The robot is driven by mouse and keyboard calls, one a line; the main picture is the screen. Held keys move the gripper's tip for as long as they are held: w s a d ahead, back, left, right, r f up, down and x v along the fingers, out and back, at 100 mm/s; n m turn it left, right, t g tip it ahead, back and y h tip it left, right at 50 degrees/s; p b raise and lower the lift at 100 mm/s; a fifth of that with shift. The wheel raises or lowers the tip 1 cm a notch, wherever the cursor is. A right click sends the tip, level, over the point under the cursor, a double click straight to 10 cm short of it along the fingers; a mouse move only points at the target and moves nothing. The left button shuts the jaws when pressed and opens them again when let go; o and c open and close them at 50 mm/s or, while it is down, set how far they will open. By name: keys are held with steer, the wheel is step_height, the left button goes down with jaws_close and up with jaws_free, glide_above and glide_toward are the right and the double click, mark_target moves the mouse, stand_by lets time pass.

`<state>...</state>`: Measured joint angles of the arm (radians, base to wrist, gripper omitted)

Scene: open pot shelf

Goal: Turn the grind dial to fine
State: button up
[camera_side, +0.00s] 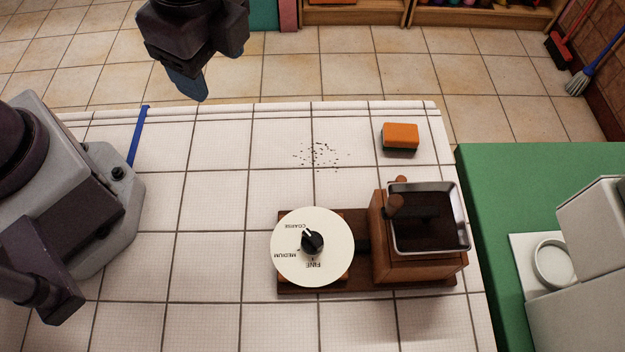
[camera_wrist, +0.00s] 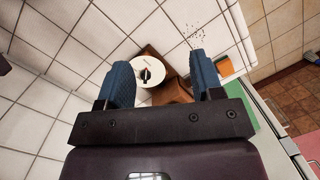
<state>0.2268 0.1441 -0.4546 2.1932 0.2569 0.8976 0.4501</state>
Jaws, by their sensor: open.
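The grind dial (camera_side: 335,265) is a round cream disc lettered COARSE at upper left, MEDIUM at lower left and FINE at the bottom in the side view. A black knob (camera_side: 312,242) sits at its middle; I cannot tell surely which word it points to. The dial is on a wooden base (camera_side: 360,285) beside the wooden grinder box (camera_side: 395,262). My gripper (camera_side: 187,88) is open and empty, high above and to the upper left of the dial. In the wrist view the dial (camera_wrist: 165,46) and knob (camera_wrist: 146,74) show between the blue fingers (camera_wrist: 160,65).
An orange and green sponge (camera_side: 400,136) and scattered dark specks (camera_side: 320,155) lie on the white tiled counter (camera_side: 210,200). A metal-rimmed hopper (camera_side: 430,250) tops the grinder box. A green surface (camera_side: 530,175) with a white cup (camera_side: 553,263) is at right. The counter left of the dial is clear.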

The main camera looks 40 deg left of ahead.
steer(key=s+d+f+m+g, duration=0.1)
steer(key=d+f+m, duration=0.2)
steer(key=d+m, duration=0.3)
steer(key=s+d+f+m, duration=0.1)
steer(key=d+f+m, duration=0.2)
steer(key=d+m, duration=0.2)
steer(key=m+h, duration=0.2)
steer(key=m, duration=0.9)
glide_toward(312, 237)
steer(key=shift+t, duration=0.3)
steer(key=f, duration=1)
steer(key=shift+s+d, duration=0.15)
steer(key=shift+s, duration=0.1)
steer(key=shift+r, duration=0.1)
steer(key=c, duration=0.9)
